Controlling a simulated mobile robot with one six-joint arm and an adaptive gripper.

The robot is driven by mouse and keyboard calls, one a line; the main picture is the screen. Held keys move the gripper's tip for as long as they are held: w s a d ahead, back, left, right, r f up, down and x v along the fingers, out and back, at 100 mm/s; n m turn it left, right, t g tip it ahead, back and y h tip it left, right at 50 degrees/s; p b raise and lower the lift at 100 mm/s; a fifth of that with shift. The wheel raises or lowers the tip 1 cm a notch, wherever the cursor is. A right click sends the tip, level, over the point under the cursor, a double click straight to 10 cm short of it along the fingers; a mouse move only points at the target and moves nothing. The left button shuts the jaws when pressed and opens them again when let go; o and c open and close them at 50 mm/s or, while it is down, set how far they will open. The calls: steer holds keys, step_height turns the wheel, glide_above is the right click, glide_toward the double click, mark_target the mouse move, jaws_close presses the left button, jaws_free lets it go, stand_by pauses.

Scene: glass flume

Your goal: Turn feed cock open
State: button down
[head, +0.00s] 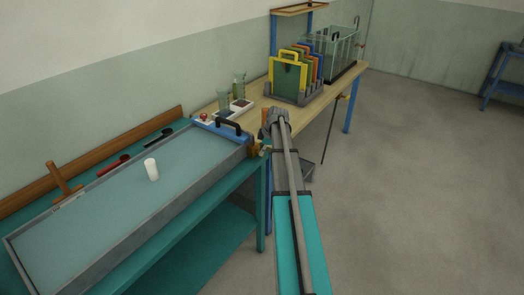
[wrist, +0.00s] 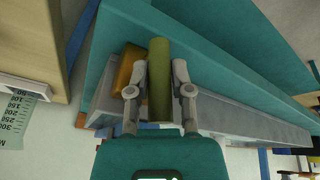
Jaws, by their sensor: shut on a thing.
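The feed cock shows as a small brass body (head: 255,148) at the near right end of the grey-walled tray, partly hidden by my arm. In the wrist view its orange-brown body (wrist: 126,70) sits against the teal bench and grey wall. An olive cylindrical handle (wrist: 159,60) stands beside that body, lengthwise in the picture. My gripper (wrist: 160,78) is shut on this handle, with one finger on each side. In the head view the fingertips are mostly hidden. I cannot tell the cock's angle of turn.
The shallow tray (head: 120,240) holds a white cylinder (head: 151,169). A blue plate with a black handle (head: 229,126) lies at its far end. The wooden bench (head: 330,85) behind carries beakers, a rack of coloured panels (head: 290,75) and a glass tank (head: 345,50). Floor at right is clear.

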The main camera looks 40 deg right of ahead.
steer(key=c, duration=0.5)
jaws_free()
steer(key=shift+c, duration=0.2)
steer(key=shift+a+f, duration=0.1)
steer(key=shift+a, duration=0.05)
